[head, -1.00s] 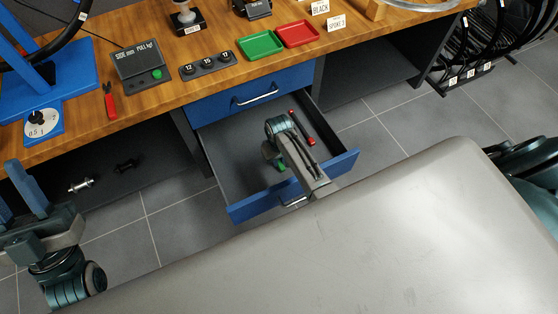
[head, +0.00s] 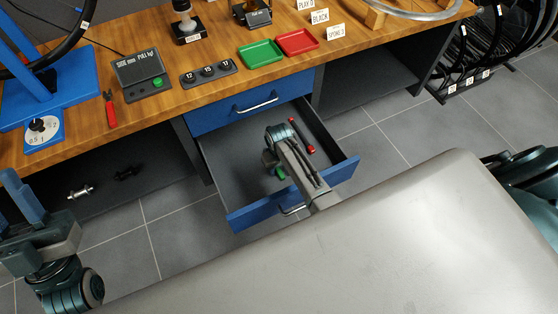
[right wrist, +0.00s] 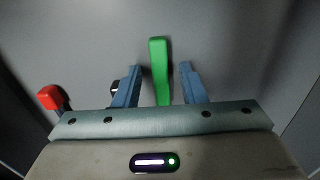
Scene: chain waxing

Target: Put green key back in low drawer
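The low drawer (head: 240,213) is pulled out below the closed blue upper drawer. My right arm reaches over its front, and my right gripper (head: 271,163) is down inside it. In the right wrist view the green key (right wrist: 159,68) lies on the grey drawer floor between the two blue fingers of my right gripper (right wrist: 160,83). The fingers are open, with a gap on each side of the key. In the head view only a bit of the green key (head: 280,173) shows beside the gripper. My left gripper (head: 20,205) is at the left edge, partly cut off, away from the drawer.
A red-ended key (head: 302,138) lies in the drawer to the right, and its red end (right wrist: 50,97) shows in the right wrist view. A green tray (head: 261,54) and a red tray (head: 297,41) stand on the wooden bench. The upper drawer (head: 250,103) overhangs the low drawer's back.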

